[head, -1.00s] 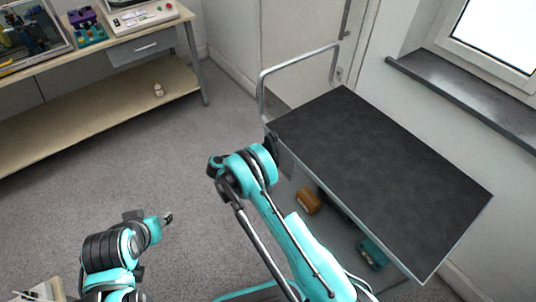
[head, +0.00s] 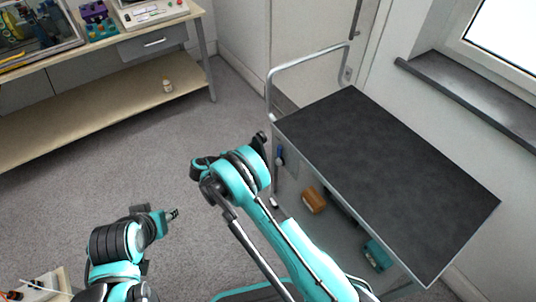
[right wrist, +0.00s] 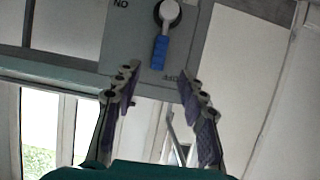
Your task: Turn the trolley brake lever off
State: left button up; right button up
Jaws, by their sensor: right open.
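The trolley (head: 390,185) stands at the right in the head view. In the right wrist view, the lever (right wrist: 160,52) hangs from a round pivot on a grey plate (right wrist: 118,45), with inverted ON at upper left and OFF at lower right. My right gripper (right wrist: 160,74) is open, its fingertips on either side of the blue handle's lower end in this view; contact cannot be told. My left gripper (head: 173,214) is small and low at left, away from the trolley; its opening is unclear.
A workbench (head: 95,105) stands at back left. The floor between is clear.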

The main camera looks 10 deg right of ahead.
jog(key=v, duration=0.3)
dwell(0.5)
jog(key=s+d+r+n+y, duration=0.3)
jog(key=d+r+n, duration=0.1)
jog(key=r, duration=0.5)
jog(key=s+d+r+n+y, duration=0.3)
jog(key=d+r, duration=0.1)
jog(key=r, duration=0.4)
jog(key=s+r+n+t+y, duration=0.2)
jog(key=s+r+n+y, duration=0.2)
jog(key=s, duration=1.8)
jog(key=n+y, duration=0.2)
jog(key=shift+r+n+t+y, duration=0.2)
jog(key=shift+n+t+y, duration=0.1)
jog(key=shift+n, duration=0.1)
